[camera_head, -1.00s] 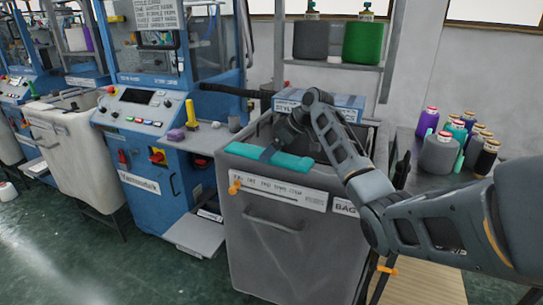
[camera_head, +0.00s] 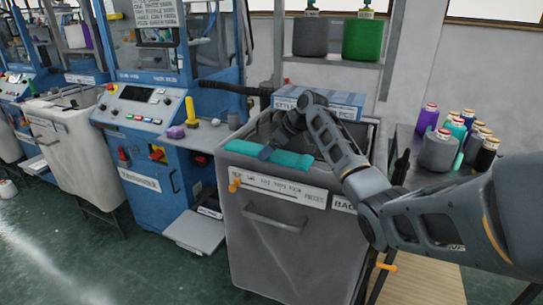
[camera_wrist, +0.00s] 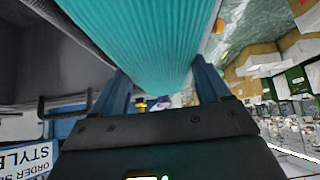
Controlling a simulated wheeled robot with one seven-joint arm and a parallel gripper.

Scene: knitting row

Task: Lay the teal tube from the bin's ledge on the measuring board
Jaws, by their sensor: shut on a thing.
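The teal tube (camera_head: 272,155) is a ribbed knitted piece lying lengthwise at the front rim of the grey bin (camera_head: 283,235) in the head view. My gripper (camera_head: 268,153) is shut on the tube near its middle, reaching from the bin side. In the wrist view the teal tube (camera_wrist: 140,40) fills the top middle, between the two blue fingers (camera_wrist: 160,90). Whether the tube still touches the ledge cannot be told. I cannot make out the measuring board for certain; a pale wooden surface (camera_head: 430,285) shows at the lower right, partly behind my arm.
A blue-and-white box (camera_head: 330,103) stands at the bin's back. A side table at right holds several yarn cones (camera_head: 438,150). A blue knitting machine (camera_head: 150,150) stands left of the bin, with a white bin (camera_head: 75,150) beyond. Green floor (camera_head: 110,265) is clear at front left.

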